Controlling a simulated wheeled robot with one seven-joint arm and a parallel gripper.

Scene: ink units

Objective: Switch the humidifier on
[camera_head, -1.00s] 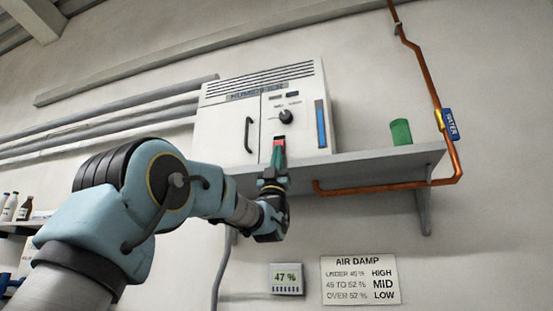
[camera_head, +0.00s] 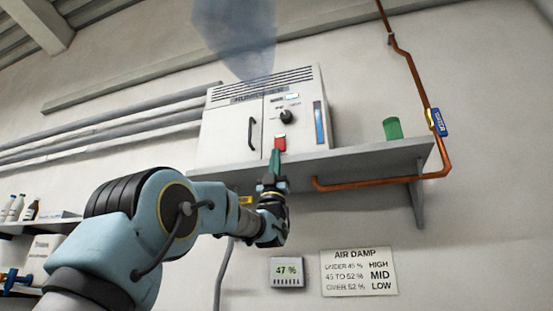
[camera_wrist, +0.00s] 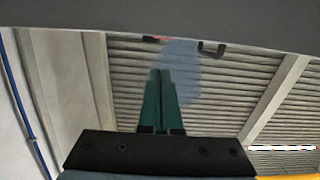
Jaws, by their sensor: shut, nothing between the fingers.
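The humidifier (camera_head: 232,130) is a white cabinet on a wall shelf, with a dark door handle, a black knob (camera_head: 286,117) and a blue level strip (camera_head: 320,125). A red switch (camera_head: 280,142) is low on its front. Pale blue mist (camera_head: 238,35) rises from its top and also shows in the wrist view (camera_wrist: 182,75). My gripper (camera_head: 275,153) has its teal fingers shut and empty, pointing up just below the switch. I cannot tell whether they touch it. In the wrist view the fingers (camera_wrist: 160,72) are together below the cabinet's dark underside.
The shelf (camera_head: 375,160) carries a green cup (camera_head: 392,129). A copper pipe (camera_head: 425,95) with a blue water tag (camera_head: 437,122) runs at right. A 47 % meter (camera_head: 286,271) and an air damp sign (camera_head: 358,272) hang below. Bottles (camera_head: 31,209) stand far left.

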